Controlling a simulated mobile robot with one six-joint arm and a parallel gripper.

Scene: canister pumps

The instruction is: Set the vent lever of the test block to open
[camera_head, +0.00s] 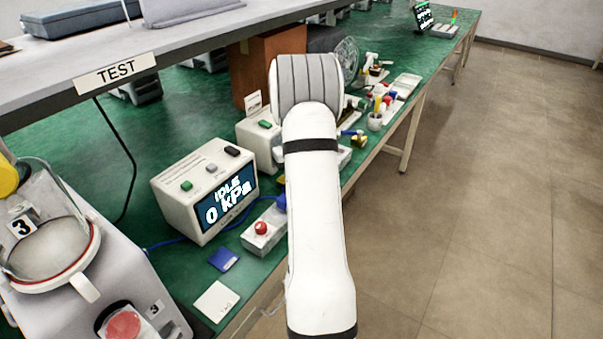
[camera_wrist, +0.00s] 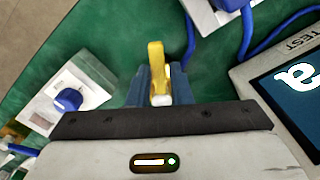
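In the wrist view a yellow lever (camera_wrist: 156,58) stands between the two blue fingers of my gripper (camera_wrist: 159,80). The fingers sit close on both sides of it, and its tip reaches beyond them. A small pale part shows beside the lever; the block under it is mostly hidden by the fingers and palm. I cannot read any open or closed marking for the lever. In the head view my arm (camera_head: 316,210) hides the gripper and the lever.
The test box (camera_head: 205,195) reads IDLE, 0 kPa, and also shows in the wrist view (camera_wrist: 295,90). A block with a red button (camera_head: 262,228) stands beside it. A white block with a blue knob (camera_wrist: 68,99) and blue hoses (camera_wrist: 240,35) are close to my gripper.

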